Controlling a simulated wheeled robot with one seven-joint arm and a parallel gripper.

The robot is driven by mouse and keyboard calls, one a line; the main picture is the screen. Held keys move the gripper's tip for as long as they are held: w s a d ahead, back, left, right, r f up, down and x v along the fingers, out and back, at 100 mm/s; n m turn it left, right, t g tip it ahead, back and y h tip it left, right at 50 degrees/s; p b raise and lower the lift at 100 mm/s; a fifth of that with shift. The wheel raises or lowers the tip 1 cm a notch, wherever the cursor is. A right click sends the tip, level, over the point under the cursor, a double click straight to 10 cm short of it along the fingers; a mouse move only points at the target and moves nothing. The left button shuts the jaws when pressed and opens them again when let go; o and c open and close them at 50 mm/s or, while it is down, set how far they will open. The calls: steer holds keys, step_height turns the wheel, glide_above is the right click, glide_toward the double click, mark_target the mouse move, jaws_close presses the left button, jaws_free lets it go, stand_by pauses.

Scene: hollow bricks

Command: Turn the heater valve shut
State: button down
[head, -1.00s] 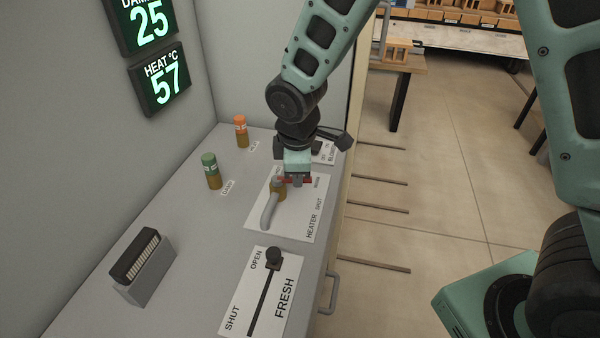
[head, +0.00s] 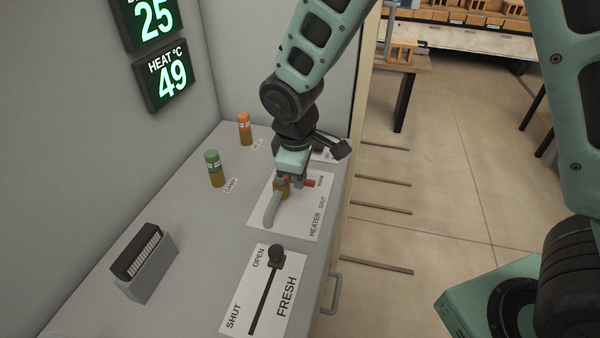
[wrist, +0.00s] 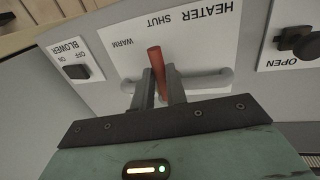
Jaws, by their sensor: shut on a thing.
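The heater valve has a red lever (head: 309,183) on a brass body (head: 282,189) with a grey pipe, on a white plate marked WARM and SHUT. My gripper (head: 292,181) is over the valve and shut on the lever. In the wrist view the red lever (wrist: 156,62) stands between the two fingers of my gripper (wrist: 160,80). Its free end points between the WARM and SHUT labels, and I cannot tell exactly how far it is turned. The HEAT display (head: 166,76) reads 49. The fingers hide part of the lever.
The FRESH slider (head: 276,257) stands nearer on the bench, its knob at the OPEN end. The BLOWER switch (wrist: 76,71) is beside the heater plate. A drawer handle (head: 331,296) sticks out in front.

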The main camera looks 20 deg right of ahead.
steer(key=c, duration=1.4)
jaws_free()
step_height(320, 180, up, 17)
steer(key=s+a, duration=0.2)
steer(key=shift+s, duration=0.4)
steer(key=s+d+f+m+g+y, duration=0.1)
steer(key=s+f, duration=0.3)
steer(key=s, duration=0.6)
steer(key=s+f+m, duration=0.2)
steer(key=s+f, duration=0.2)
steer(key=s, duration=0.6)
steer(key=shift+d+f+m+g+y, duration=0.3)
steer(key=shift+d+m+g+y, duration=0.05)
steer(key=shift+m+g+y, duration=0.05)
